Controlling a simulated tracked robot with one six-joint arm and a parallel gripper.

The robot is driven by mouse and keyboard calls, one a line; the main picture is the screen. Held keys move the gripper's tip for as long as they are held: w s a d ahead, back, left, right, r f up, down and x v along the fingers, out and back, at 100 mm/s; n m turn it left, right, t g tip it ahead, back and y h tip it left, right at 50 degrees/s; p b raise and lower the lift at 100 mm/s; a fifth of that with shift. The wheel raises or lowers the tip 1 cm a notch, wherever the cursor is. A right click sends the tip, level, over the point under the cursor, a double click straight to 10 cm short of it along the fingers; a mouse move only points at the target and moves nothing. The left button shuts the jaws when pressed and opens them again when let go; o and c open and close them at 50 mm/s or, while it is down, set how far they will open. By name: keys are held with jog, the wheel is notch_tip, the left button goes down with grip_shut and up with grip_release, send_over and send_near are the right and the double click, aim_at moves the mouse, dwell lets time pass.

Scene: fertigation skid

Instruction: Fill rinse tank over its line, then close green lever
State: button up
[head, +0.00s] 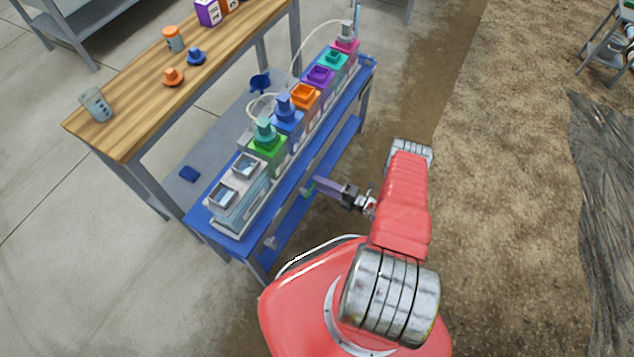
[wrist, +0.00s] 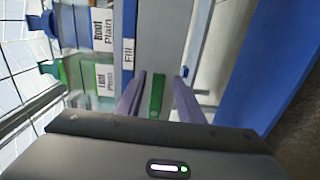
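The green lever (wrist: 156,95) shows between the two purple fingers of my gripper (wrist: 160,78) in the wrist view, with a gap on each side. My gripper is open and touches neither side of it there. In the head view my gripper (head: 316,184) is at the front side of the blue skid, below the row of tanks, and a bit of the green lever (head: 308,191) shows at its tip. A clear twin-chamber tank (head: 238,205) with white rims stands at the skid's near end; I cannot read its level or line. A "Fill" label (wrist: 128,58) shows in the wrist view.
Several tanks with coloured caps stand along the blue skid (head: 228,240), including a green one (head: 268,155). A wooden bench (head: 130,130) behind holds cups, caps and a purple box (head: 207,12). Bare soil (head: 500,200) lies open to the right.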

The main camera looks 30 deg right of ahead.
jog(key=v, duration=1.1)
jog(key=shift+s+d+f, duration=0.1)
jog(key=shift+s, duration=0.05)
dwell(0.3)
dwell(0.9)
